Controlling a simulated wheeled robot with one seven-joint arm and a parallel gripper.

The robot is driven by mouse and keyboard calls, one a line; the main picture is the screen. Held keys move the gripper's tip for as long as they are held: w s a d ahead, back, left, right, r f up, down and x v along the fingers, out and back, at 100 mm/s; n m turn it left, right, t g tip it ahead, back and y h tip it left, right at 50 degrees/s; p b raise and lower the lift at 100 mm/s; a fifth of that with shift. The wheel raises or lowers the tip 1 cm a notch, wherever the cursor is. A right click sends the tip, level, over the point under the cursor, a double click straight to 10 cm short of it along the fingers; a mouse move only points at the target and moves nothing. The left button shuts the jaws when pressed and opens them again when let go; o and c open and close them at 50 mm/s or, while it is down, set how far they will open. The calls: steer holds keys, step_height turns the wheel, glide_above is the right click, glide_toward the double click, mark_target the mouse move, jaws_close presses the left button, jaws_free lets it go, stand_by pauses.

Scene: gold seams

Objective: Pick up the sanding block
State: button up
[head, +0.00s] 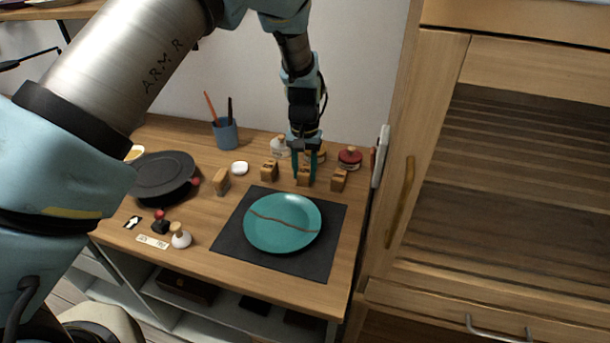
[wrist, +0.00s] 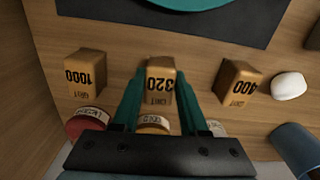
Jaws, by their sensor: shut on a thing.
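Several wooden sanding blocks stand in a row behind the mat. My gripper (head: 304,180) points down with its teal fingers on either side of the block marked 320 (wrist: 160,82), which also shows in the head view (head: 304,177). The fingers (wrist: 157,92) are shut on this block. I cannot tell whether it is clear of the table. The block marked 1000 (wrist: 86,75) stands to its left in the wrist view, and the block marked 400 (wrist: 236,82) to its right.
A teal plate (head: 270,236) with a seam lies on a dark mat (head: 228,243) in front. Behind are a red-topped jar (head: 349,157) and other jars. A blue cup (head: 226,133) with tools and a dark round turntable (head: 163,172) stand left. A wooden cabinet (head: 490,200) rises right.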

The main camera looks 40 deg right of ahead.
mark_target(304, 170)
jaws_close()
steer(key=shift+d+r, duration=0.1)
steer(key=shift+r, duration=0.2)
step_height(304, 170, up, 9)
steer(key=b, duration=0.3)
steer(key=shift+r+b, duration=0.2)
steer(key=shift+b, duration=0.15)
steer(key=o, duration=0.5)
jaws_free()
jaws_close()
steer(key=s+a+f+m, duration=0.1)
steer(key=s+a, duration=0.3)
steer(key=a, duration=0.3)
steer(key=s+a+f+m, duration=0.1)
steer(key=s+a, duration=0.4)
steer(key=a, duration=0.2)
steer(key=shift+w+a+f+b, duration=0.1)
steer(key=shift+f+b, duration=0.75)
steer(key=shift+f, duration=0.2)
steer(key=shift+a+f+b, duration=0.1)
steer(key=shift+f+b, duration=0.7)
steer(key=shift+f, duration=0.25)
